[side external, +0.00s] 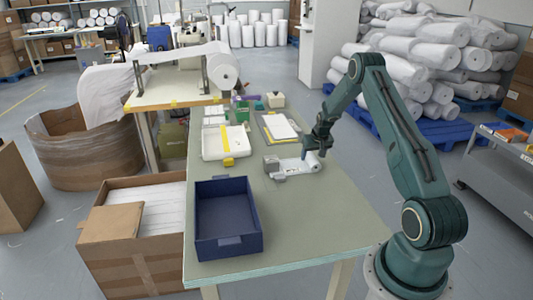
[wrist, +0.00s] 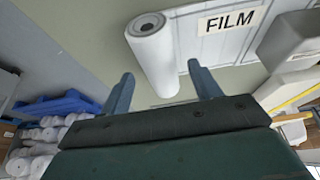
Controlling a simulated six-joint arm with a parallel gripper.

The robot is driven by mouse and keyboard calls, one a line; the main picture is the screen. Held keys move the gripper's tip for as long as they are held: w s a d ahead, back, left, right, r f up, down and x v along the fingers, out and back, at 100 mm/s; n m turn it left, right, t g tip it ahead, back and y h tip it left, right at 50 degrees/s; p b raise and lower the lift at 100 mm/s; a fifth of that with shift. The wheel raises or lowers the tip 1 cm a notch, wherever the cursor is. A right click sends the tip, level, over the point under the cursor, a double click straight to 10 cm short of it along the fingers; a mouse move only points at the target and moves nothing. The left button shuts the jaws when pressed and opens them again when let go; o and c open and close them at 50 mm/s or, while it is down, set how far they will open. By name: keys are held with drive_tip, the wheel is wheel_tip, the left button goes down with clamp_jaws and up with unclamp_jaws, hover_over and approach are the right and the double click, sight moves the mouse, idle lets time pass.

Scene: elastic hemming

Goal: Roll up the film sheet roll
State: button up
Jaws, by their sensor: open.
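A white film sheet roll (wrist: 158,55) shows in the wrist view, its rolled end facing the camera. Flat white sheet (wrist: 215,45) extends to the right of it, with a "FILM" label (wrist: 232,20) at the top. In the side view the roll (side external: 313,160) is small at the right end of the sheet (side external: 292,165) on the green table. My gripper (wrist: 160,72) is open, with one finger on each side of the roll in the picture. In the side view my gripper (side external: 316,148) is right at the roll and partly covers it; contact cannot be told.
A grey block (side external: 271,164) stands at the sheet's left end. A white tray (side external: 212,153) and a grey board with white sheets (side external: 265,132) lie farther back. A dark blue bin (side external: 228,241) is front left. The table's front right (side external: 310,215) is clear.

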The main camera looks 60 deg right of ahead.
drive_tip(key=shift+x, duration=1)
clamp_jaws()
drive_tip(key=w+a, duration=0.5)
drive_tip(key=w, duration=0.1)
drive_tip(key=shift+a, duration=0.4)
unclamp_jaws()
